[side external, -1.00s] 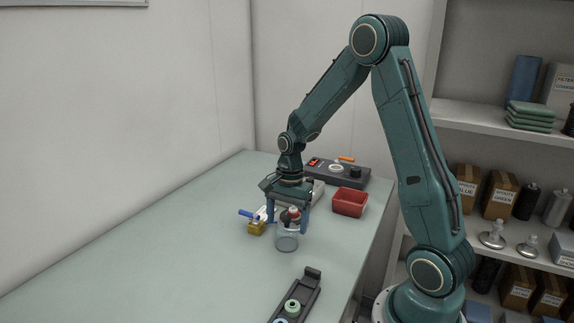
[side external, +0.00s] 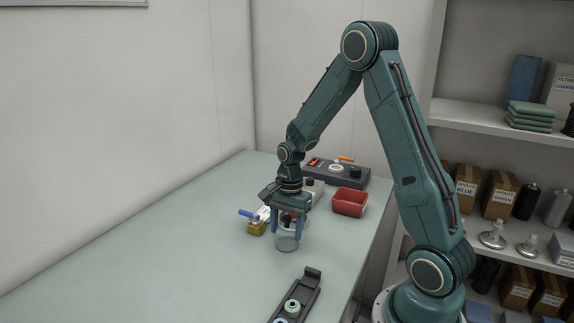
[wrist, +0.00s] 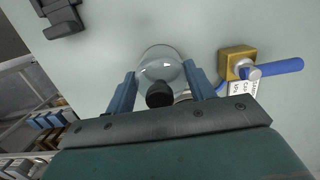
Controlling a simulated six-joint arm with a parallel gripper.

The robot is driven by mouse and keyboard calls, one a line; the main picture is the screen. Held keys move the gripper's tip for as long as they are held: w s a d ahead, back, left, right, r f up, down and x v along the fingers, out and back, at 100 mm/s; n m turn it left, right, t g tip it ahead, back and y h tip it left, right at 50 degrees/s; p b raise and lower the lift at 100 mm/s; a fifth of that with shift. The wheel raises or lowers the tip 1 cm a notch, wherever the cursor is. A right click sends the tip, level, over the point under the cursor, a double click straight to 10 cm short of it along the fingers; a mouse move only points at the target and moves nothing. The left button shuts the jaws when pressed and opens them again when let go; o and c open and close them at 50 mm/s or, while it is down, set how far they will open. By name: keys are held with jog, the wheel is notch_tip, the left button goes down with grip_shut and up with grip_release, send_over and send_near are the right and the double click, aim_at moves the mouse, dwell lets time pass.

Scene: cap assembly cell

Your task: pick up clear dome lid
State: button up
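The clear dome lid (side external: 288,243) rests on the table below my gripper in the side view. In the wrist view the lid (wrist: 160,58) is a see-through round shape between my finger tips, with a black knob (wrist: 159,95) in front of it. My gripper (side external: 288,233) points down with its two blue fingers apart, one on each side of the lid. In the wrist view a gap shows beside the fingers of my gripper (wrist: 160,77), and I see no firm contact. The lid's far side is partly hidden by the fingers.
A yellow block with a blue-handled valve (wrist: 238,62) stands close beside the lid. A red bin (side external: 350,202) and a dark control box (side external: 337,171) stand behind. A dark rail fixture with round parts (side external: 297,297) lies in front. The table at left is clear.

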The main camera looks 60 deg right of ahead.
jog(key=shift+r, duration=0.2)
notch_tip(320, 180, up, 20)
jog(key=shift+f, duration=0.2)
dwell(0.7)
dwell(0.5)
jog(key=w+d+f, duration=0.1)
jog(key=d+f, duration=0.2)
jog(key=w+d+f, duration=0.1)
jog(key=d+f, duration=0.2)
jog(key=w+d+f, duration=0.1)
jog(key=d+f, duration=0.2)
jog(key=f, duration=0.1)
jog(key=shift+d, duration=0.4)
jog(key=shift+f, duration=0.1)
jog(key=shift+f, duration=0.8)
jog(key=shift+f, duration=0.2)
jog(key=shift+f, duration=0.7)
